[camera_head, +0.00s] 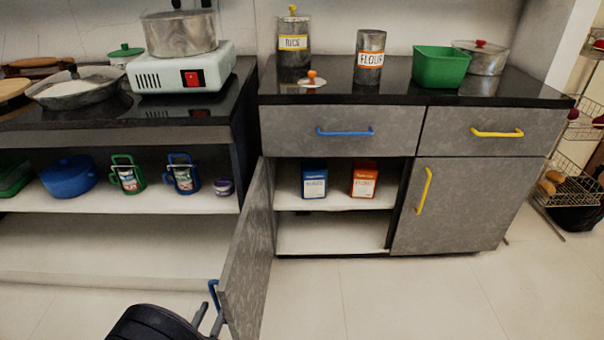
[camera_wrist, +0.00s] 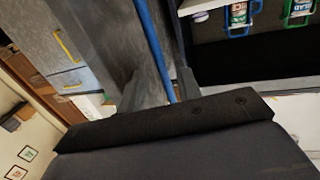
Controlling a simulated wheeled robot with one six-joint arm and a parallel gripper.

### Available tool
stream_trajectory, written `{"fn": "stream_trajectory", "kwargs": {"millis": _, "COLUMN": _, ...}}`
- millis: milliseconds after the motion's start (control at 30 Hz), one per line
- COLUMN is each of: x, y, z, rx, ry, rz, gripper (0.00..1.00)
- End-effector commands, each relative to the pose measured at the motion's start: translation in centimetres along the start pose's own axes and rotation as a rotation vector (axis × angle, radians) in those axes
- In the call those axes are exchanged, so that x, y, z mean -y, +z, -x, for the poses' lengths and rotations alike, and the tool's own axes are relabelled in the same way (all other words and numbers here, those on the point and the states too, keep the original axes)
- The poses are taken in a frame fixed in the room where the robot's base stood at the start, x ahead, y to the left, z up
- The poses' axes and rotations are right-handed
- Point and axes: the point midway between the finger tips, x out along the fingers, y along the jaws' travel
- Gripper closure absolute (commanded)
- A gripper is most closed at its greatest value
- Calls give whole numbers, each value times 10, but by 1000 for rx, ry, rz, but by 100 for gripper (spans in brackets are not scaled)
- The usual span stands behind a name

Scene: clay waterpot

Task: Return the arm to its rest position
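My gripper (camera_head: 209,316) is at the bottom of the head view, beside the blue handle (camera_head: 213,294) of the open lower-left cabinet door (camera_head: 247,262). In the wrist view the two fingers of my gripper (camera_wrist: 158,88) stand apart. The blue handle (camera_wrist: 152,40) runs between them in the picture, with gaps on both sides. I cannot tell how deep the handle sits between the fingers. The dark wrist body hides the lower part of the wrist view.
The open door stands out towards me, right of my gripper. Left is a low shelf with a blue pot (camera_head: 68,177) and mugs. The cabinet holds a blue box (camera_head: 314,180) and an orange box (camera_head: 364,180). Tiled floor (camera_head: 400,295) is clear at right.

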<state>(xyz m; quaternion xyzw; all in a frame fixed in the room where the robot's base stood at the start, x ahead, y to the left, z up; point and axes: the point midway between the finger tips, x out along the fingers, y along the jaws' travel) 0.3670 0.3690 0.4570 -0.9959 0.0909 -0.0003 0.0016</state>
Motion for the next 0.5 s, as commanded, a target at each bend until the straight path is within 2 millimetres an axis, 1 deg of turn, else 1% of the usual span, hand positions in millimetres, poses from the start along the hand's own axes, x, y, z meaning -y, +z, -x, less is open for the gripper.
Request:
{"fn": "stream_trajectory", "kwargs": {"millis": 33, "x": 0, "y": 2, "z": -7, "rx": 0, "ry": 3, "rz": -2, "gripper": 67}}
{"fn": "stream_trajectory", "kwargs": {"millis": 100, "x": 0, "y": 1, "z": -14, "rx": 1, "ry": 2, "rz": -2, "gripper": 67}}
{"fn": "stream_trajectory", "kwargs": {"millis": 200, "x": 0, "y": 1, "z": -21, "rx": 1, "ry": 1, "rz": -1, "gripper": 67}}
{"fn": "stream_trajectory", "kwargs": {"millis": 500, "x": 0, "y": 0, "z": -20, "rx": 1, "ry": -1, "rz": -1, "gripper": 67}}
